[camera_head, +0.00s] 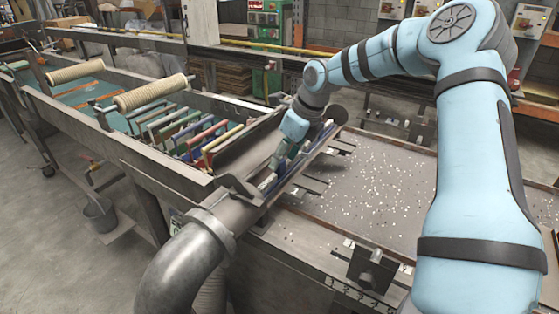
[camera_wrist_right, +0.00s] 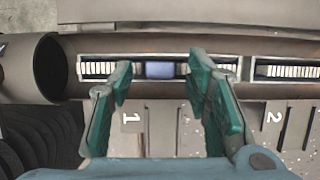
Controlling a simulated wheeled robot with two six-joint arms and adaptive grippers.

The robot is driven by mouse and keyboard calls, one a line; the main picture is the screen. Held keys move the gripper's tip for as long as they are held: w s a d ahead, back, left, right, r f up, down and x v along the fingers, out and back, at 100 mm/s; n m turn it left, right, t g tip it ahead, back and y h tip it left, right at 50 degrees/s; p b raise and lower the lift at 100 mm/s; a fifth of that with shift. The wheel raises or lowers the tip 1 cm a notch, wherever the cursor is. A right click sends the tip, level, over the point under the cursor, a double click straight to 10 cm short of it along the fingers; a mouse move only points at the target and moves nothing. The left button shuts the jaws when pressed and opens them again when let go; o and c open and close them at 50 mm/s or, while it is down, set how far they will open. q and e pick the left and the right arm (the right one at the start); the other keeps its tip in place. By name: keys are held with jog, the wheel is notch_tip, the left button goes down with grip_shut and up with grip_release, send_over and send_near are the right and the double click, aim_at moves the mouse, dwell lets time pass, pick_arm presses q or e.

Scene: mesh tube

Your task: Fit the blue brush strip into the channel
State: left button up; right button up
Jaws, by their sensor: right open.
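In the right wrist view, the blue brush strip shows as a blue block (camera_wrist_right: 160,70) with pale bristles on both sides. It lies lengthwise within the long channel (camera_wrist_right: 90,58) above label 1; how deep it sits I cannot tell. My right gripper (camera_wrist_right: 160,82) is open, with one green finger on each side of the blue block and visible gaps between. In the head view, my right gripper (camera_head: 280,160) reaches down over the dark tube, and blue shows beside it (camera_head: 268,183). The fingers partly hide the channel's lower edge. My left gripper is not in view.
Another bristled channel section (camera_wrist_right: 290,70) lies to the right, above label 2. A rack of coloured strips (camera_head: 195,130) stands left of the tube in the head view. A large grey pipe (camera_head: 185,265) is in front. A speckled tray (camera_head: 390,185) is to the right.

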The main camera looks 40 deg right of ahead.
jog(key=v, duration=0.9)
jog(key=shift+r+p, duration=0.25)
jog(key=shift+p, duration=0.05)
jog(key=shift+s, duration=0.1)
